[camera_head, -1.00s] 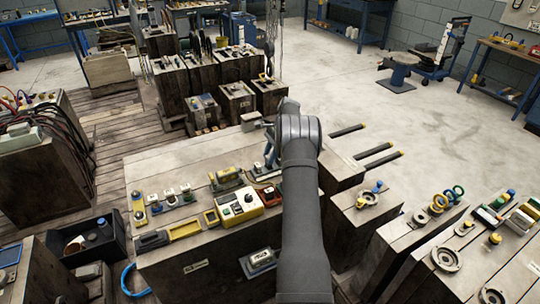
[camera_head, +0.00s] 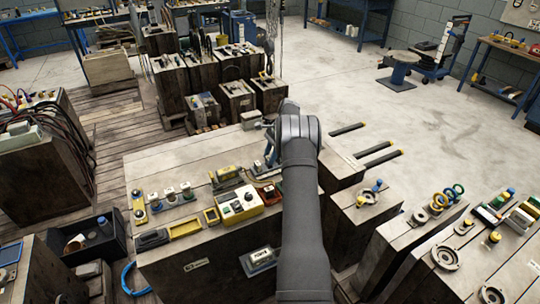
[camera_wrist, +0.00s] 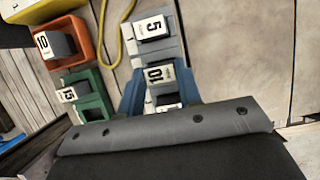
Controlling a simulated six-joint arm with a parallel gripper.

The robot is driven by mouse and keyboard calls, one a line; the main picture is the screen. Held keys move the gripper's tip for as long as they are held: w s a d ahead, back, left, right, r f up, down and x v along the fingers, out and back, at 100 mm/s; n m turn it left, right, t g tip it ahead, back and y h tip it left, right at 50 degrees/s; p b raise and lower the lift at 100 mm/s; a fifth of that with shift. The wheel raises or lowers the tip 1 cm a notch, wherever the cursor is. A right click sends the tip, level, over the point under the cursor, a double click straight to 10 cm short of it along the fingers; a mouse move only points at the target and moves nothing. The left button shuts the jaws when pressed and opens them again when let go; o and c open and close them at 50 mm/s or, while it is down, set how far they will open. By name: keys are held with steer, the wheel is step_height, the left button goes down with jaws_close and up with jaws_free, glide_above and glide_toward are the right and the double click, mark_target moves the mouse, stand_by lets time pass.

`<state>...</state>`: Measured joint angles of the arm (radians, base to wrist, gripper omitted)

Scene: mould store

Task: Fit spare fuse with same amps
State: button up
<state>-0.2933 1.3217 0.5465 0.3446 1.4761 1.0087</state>
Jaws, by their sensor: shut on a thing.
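In the wrist view, my gripper (camera_wrist: 158,88) has its two blue fingers closed on the sides of a grey fuse with a white label reading 10 (camera_wrist: 155,74). The fuse is over a light grey rack (camera_wrist: 172,47); I cannot tell whether it still sits in it. Beside it on the rack is a fuse labelled 5 (camera_wrist: 152,27). To the left, an orange holder (camera_wrist: 85,50) has a fuse labelled 10 (camera_wrist: 57,44) in it. Below that, a green holder (camera_wrist: 99,100) has a fuse labelled 15 (camera_wrist: 68,95). In the head view, my gripper (camera_head: 270,156) is partly hidden by my arm.
A yellow control box (camera_head: 240,205) stands on the bench left of my arm, and its edge shows in the wrist view. A yellow cord (camera_wrist: 104,35) lies near the orange holder. Small blocks (camera_head: 170,195) line the bench's left side.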

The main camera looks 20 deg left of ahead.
steer(key=shift+f, duration=0.35)
stand_by(0.6)
steer(key=o, duration=1)
steer(key=shift+o, duration=0.2)
steer(key=shift+r, duration=0.1)
steer(key=shift+r, duration=3.65)
steer(key=shift+f, duration=0.1)
step_height(320, 180, down, 7)
steer(key=shift+f, duration=0.15)
